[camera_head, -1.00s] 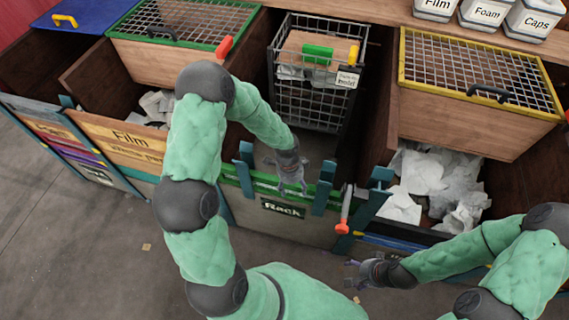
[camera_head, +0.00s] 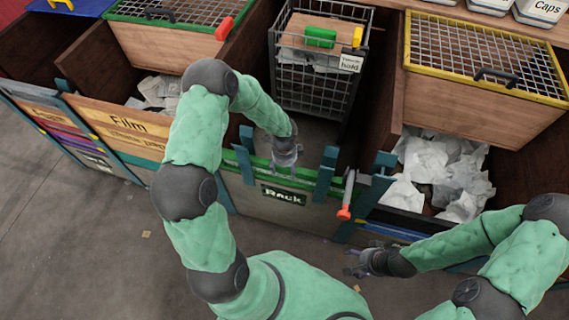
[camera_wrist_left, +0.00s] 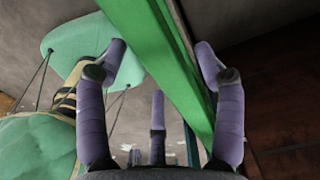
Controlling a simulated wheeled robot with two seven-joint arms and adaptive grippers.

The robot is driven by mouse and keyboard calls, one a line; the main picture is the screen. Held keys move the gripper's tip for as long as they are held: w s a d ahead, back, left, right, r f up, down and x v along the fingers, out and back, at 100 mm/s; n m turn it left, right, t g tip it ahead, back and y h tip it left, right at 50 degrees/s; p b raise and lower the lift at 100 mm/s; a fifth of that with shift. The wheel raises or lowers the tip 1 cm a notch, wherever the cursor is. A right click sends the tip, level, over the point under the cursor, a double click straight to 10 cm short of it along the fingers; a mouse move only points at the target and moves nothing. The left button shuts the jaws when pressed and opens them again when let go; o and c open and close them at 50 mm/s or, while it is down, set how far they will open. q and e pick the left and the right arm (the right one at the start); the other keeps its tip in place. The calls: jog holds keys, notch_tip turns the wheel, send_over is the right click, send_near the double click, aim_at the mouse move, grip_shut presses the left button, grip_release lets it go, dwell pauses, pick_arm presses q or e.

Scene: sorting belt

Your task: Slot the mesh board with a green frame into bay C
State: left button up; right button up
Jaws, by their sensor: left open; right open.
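The mesh board with a green frame (camera_head: 226,9) lies flat over a wooden box at the upper left of the head view, with a black handle on its near part. My left gripper (camera_head: 287,165) is open over the green top edge (camera_head: 256,163) of the panel marked Rack. In the left wrist view the green bar (camera_wrist_left: 165,50) passes between the spread purple fingers of my left gripper (camera_wrist_left: 163,60); I cannot tell whether they touch it. My right gripper (camera_head: 350,262) is open and empty, low in front of the bins. No bay C label is readable.
A yellow-framed mesh board (camera_head: 488,50) lies over a wooden box at the right. A wire basket (camera_head: 315,85) stands behind the rack. Teal posts (camera_head: 326,173) and a red-ended lever (camera_head: 345,212) rise along the rack's front. White scraps (camera_head: 437,170) fill a bin. The floor in front is open.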

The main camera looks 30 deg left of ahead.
pick_arm(q)
jog(key=shift+f, duration=0.6)
grip_shut()
jog(key=shift+w+r, duration=0.1)
jog(key=shift+r, duration=0.35)
notch_tip(320, 180, up, 32)
jog(key=p, duration=2.6)
jog(key=shift+r, duration=0.1)
